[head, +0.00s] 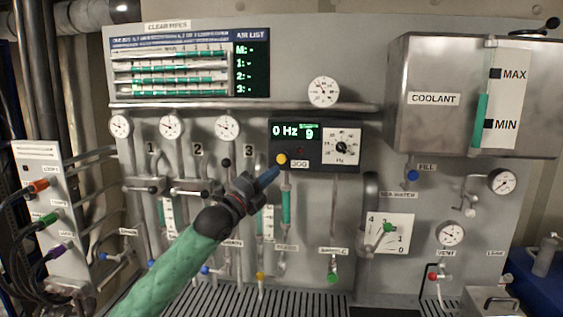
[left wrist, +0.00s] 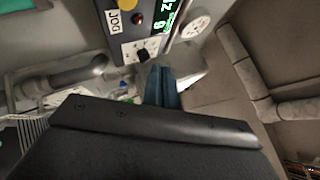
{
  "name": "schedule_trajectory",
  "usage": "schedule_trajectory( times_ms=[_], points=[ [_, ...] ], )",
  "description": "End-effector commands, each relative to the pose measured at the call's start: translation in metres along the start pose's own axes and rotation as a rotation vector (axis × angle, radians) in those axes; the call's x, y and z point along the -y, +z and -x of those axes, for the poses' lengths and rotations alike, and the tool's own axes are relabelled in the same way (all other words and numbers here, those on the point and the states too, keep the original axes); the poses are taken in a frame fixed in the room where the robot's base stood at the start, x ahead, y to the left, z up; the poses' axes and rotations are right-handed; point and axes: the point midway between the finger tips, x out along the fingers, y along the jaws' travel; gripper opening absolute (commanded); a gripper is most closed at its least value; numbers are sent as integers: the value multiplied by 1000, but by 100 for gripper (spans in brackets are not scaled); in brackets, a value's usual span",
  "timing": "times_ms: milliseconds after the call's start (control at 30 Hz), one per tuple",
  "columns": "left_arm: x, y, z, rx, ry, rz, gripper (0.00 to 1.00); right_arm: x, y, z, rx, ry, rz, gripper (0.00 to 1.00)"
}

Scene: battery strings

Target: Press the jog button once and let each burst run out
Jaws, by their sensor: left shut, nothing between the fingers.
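The yellow jog button (head: 282,159) is on the lower left of a dark control box (head: 316,146), with a JOG label beside it. The box's display (head: 296,132) reads 0 Hz and a 9. A round dial (head: 342,147) marked Hz is on its right. In the left wrist view the button (left wrist: 127,4) is at the top edge, above the JOG label (left wrist: 114,21). My left gripper (head: 270,174) is shut and empty, its blue fingertips just below and left of the button, seemingly apart from it. Its fingertips (left wrist: 163,84) also show in the left wrist view. My right gripper is not in view.
A coolant tank (head: 430,75) juts out at the upper right. Gauges, valve handles and pipes cover the panel around the box. A blue bin (head: 538,280) is at the lower right.

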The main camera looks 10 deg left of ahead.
Motion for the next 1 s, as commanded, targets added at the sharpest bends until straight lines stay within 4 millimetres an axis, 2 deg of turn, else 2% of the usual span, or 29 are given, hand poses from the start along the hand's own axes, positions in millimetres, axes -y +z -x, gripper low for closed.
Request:
schedule_trajectory(
  times_ms=[467, 1000],
  points=[
    [-3, 3, -4, 0, 1, -1, 0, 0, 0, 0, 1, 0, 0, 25],
    [-35, 33, -45, 0, 1, -2, 0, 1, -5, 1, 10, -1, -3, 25]
  ],
)
